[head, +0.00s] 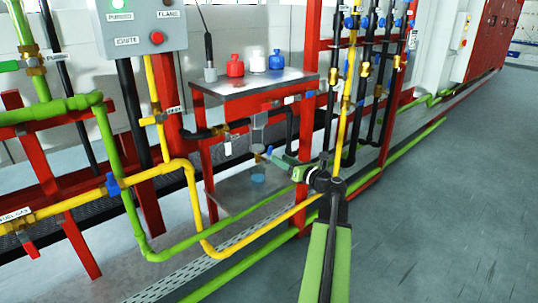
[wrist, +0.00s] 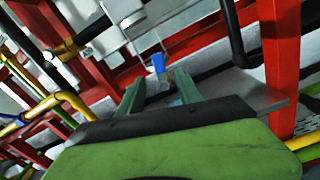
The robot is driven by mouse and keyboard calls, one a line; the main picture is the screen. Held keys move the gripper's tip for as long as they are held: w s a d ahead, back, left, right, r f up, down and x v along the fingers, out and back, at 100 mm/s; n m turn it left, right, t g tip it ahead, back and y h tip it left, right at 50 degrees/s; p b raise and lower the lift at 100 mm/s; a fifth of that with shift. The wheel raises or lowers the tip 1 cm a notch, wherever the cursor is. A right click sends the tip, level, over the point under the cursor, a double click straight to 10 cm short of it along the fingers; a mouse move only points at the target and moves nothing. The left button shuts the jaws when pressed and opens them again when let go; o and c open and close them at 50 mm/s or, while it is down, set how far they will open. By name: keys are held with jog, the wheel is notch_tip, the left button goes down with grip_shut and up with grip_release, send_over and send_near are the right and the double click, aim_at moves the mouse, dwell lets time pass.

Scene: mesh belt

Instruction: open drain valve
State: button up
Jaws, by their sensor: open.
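The drain valve appears to be the small valve with a blue handle (head: 269,152) below a clear vessel (head: 258,132) on the red stand. In the wrist view the blue handle (wrist: 158,62) stands upright just beyond the fingertips, roughly between them. My gripper (head: 273,158) reaches in from the right, close to the handle. It also shows in the wrist view (wrist: 160,77), with its two green fingers apart and nothing held. I cannot tell whether a finger touches the handle. The valve body is partly hidden and too small to make out.
A light-blue container (head: 258,175) sits on the lower shelf (head: 235,194) under the valve. Red and white bottles (head: 235,66) stand on the top shelf. A red post (wrist: 281,70) stands to the right. Yellow pipe (head: 205,220) and green pipes run in front. The floor (head: 450,200) at right is clear.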

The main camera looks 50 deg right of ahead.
aim_at(270, 153)
jog(key=w, duration=0.7)
jog(key=shift+w+d, duration=0.25)
jog(key=shift+w, duration=0.05)
grip_shut()
